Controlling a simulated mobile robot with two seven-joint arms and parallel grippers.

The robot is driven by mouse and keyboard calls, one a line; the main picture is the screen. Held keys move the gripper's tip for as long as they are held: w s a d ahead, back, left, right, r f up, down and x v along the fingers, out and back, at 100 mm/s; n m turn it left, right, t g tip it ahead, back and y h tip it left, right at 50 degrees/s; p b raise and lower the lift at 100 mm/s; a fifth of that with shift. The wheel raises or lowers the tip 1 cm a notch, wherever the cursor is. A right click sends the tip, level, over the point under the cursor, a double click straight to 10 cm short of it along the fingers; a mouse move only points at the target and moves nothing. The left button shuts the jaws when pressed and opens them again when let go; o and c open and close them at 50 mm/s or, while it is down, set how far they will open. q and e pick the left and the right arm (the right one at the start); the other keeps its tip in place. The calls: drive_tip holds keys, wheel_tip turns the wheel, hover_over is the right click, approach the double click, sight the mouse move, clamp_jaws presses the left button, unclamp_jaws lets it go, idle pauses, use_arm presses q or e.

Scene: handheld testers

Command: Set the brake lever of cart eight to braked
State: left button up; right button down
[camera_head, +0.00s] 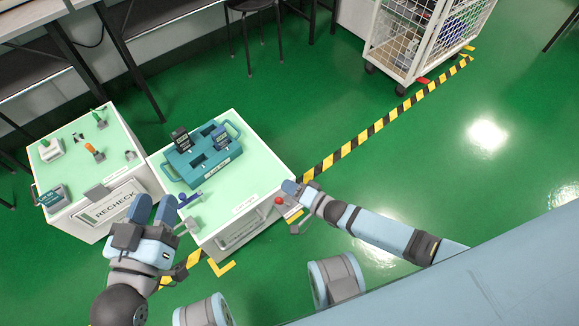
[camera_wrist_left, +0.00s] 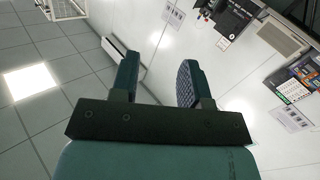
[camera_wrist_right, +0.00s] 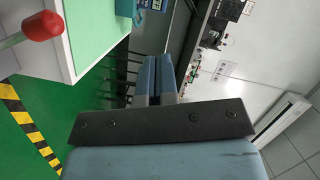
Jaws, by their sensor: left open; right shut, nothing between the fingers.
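A pale green-topped cart (camera_head: 238,184) stands in the middle of the head view; I cannot read a number on it. A red knob (camera_head: 279,200) sits at its right front edge. In the right wrist view the red knob (camera_wrist_right: 42,25) caps a pale rod at the upper left, beside the cart's edge. My right gripper (camera_head: 291,187) is shut and empty, close to the knob at its upper right; I see no contact. My left gripper (camera_head: 153,207) is open and empty, in front of the cart's left side.
A teal tray (camera_head: 177,166) with two handheld testers (camera_head: 181,138) (camera_head: 220,137) is on the cart. A blue-knobbed part (camera_head: 184,197) lies near its front left. A RECHECK cart (camera_head: 80,156) stands left. A wire cage trolley (camera_head: 399,48) is at the back. Green floor is open right.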

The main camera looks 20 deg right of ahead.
use_arm(q)
wheel_tip(320, 180, down, 6)
drive_tip(key=s+a+g+y+p, duration=0.1)
drive_tip(key=a+g+y+p, duration=0.1)
drive_tip(key=shift+a+r+g, duration=0.2)
drive_tip(key=shift+a+g, duration=0.05)
drive_tip(key=shift+g, duration=0.15)
use_arm(e)
wheel_tip(320, 180, up, 8)
drive_tip(key=shift+r, duration=0.2)
use_arm(q)
drive_tip(key=shift+s, duration=0.1)
